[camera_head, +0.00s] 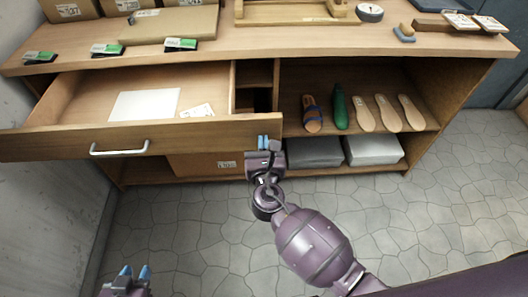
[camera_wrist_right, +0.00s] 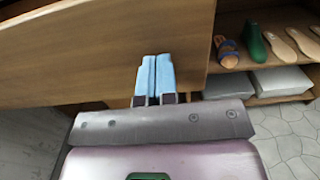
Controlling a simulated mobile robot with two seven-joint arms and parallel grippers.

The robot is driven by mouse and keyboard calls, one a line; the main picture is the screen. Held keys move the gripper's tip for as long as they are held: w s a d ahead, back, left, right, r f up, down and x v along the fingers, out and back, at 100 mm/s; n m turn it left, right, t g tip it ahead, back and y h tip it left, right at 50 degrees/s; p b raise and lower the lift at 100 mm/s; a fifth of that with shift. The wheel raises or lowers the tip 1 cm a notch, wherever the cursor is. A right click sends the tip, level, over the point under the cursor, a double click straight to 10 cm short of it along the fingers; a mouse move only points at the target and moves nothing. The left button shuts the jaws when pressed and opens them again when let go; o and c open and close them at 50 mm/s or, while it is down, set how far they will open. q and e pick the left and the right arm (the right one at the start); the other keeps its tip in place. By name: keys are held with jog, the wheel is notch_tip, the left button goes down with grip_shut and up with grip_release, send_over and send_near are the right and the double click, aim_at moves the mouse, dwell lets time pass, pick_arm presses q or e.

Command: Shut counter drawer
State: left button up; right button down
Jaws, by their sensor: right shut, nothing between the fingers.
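The counter drawer (camera_head: 190,136) is pulled well out of the wooden counter (camera_head: 300,40) at the left. Its front has a pale bar handle (camera_head: 120,150). My right gripper (camera_head: 263,142) is shut and empty at the right end of the drawer front. In the right wrist view its blue fingertips (camera_wrist_right: 155,62) point at the wooden drawer front (camera_wrist_right: 90,50); I cannot tell whether they touch. My left gripper (camera_head: 135,272) is low at the left, away from the drawer, with its blue fingertips apart.
A white sheet (camera_head: 145,104) and a small card (camera_head: 197,111) lie in the drawer. The open shelf at the right holds a sandal (camera_head: 312,115), a green shoe form (camera_head: 340,107) and pale soles (camera_head: 387,113). Grey boxes (camera_head: 373,150) sit below. The stone floor (camera_head: 440,200) is clear.

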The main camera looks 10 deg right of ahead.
jog(key=shift+w, duration=0.25)
